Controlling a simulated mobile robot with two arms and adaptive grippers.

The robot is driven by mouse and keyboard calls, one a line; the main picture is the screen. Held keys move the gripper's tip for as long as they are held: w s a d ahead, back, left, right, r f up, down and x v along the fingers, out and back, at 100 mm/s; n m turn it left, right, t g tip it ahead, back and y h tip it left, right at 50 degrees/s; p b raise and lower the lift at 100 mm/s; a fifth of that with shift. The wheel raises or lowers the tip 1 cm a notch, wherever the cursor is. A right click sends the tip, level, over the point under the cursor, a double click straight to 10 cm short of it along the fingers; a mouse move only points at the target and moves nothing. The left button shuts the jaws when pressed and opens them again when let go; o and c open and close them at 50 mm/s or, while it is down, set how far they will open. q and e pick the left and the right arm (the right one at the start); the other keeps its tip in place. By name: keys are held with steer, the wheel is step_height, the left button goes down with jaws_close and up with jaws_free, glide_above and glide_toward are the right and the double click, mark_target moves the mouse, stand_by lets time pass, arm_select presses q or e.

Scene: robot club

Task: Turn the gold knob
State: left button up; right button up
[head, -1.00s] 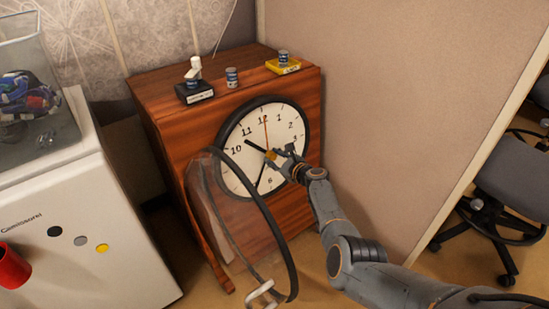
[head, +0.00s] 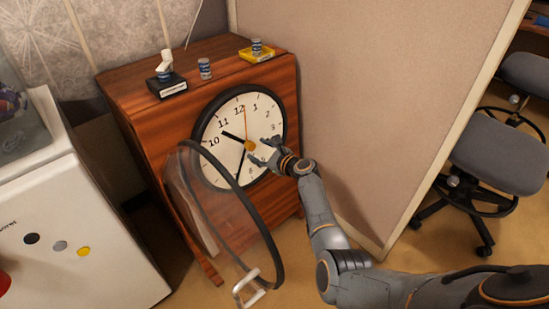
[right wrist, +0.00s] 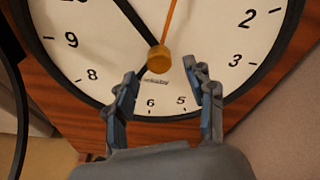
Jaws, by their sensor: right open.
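The gold knob (head: 249,145) is at the centre of the white clock face (head: 215,158), where the black and orange hands meet. It also shows in the right wrist view (right wrist: 159,60), just beyond and between my fingertips. My right gripper (head: 263,150) is open in front of the clock face, at the knob's lower right. In the right wrist view its fingers (right wrist: 160,75) are spread, with nothing between them. The clock's round glass cover (head: 225,205) hangs open at the left on its black rim. My left gripper is not in view.
The clock is set in a wooden cabinet (head: 150,125). On its top are a black box (head: 167,86), a small can (head: 205,69) and a yellow tray (head: 262,54). A beige partition (head: 370,90) stands close on the right, and a white appliance (head: 70,230) on the left.

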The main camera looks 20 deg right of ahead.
steer(key=v, duration=0.8)
steer(key=shift+s, duration=0.15)
steer(key=shift+f, duration=0.1)
